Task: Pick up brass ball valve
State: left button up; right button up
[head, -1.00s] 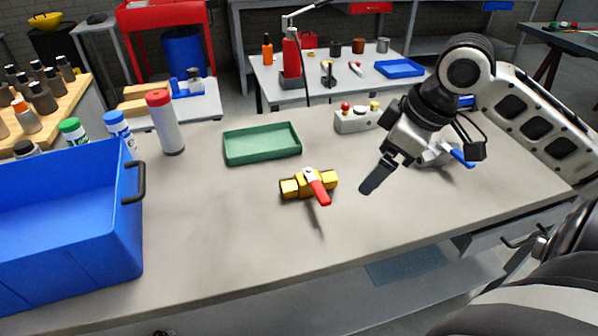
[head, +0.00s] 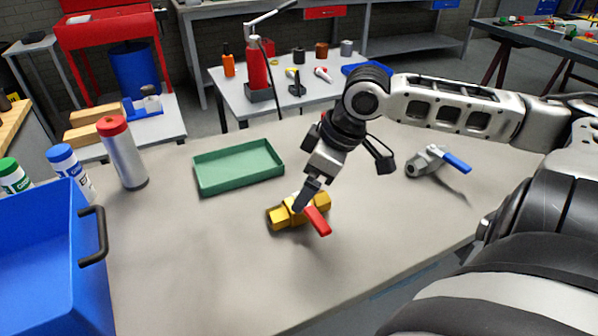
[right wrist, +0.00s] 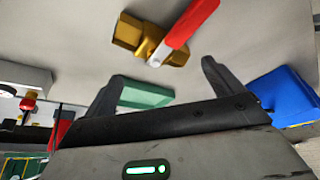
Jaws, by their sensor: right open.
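The brass ball valve (head: 277,217) with its red lever (head: 318,222) lies on the grey workbench, in front of the green tray. My right gripper (head: 302,205) is open at the valve, its finger overlapping the valve's middle in the head view. In the right wrist view the brass valve (right wrist: 128,32) lies beyond the two spread fingertips of the right gripper (right wrist: 157,80), with nothing between them. The red lever (right wrist: 192,22) points to the upper right there. I cannot tell whether a finger touches the valve. My left gripper is not in view.
The green tray (head: 205,182) is just behind the valve. A grey valve with a blue lever (head: 420,163) lies to the right. A blue bin (head: 60,275), a red-capped canister (head: 122,158) and bottles stand on the left. The front bench surface is clear.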

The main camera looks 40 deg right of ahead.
jog(key=shift+w+f, duration=0.15)
jog(key=shift+f, duration=0.2)
jog(key=b+x, duration=0.2)
jog(key=b, duration=0.2)
jog(key=shift+d+f, duration=0.25)
jog(key=shift+w+f+b, duration=0.25)
jog(key=shift+f+b, duration=0.15)
jog(key=shift+b, duration=0.7)
jog(key=shift+f, duration=0.2)
jog(key=shift+w+a+f+b, duration=0.2)
jog(key=shift+w+f+b, duration=0.15)
jog(key=shift+f, duration=0.15)
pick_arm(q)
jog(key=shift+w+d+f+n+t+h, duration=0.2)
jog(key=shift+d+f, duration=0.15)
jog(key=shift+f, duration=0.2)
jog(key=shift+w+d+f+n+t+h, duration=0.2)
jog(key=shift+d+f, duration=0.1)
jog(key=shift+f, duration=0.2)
pick_arm(e)
jog(key=c, duration=1.5)
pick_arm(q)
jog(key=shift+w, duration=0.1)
pick_arm(e)
jog(key=shift+r, duration=0.15)
jog(key=shift+c, duration=0.3)
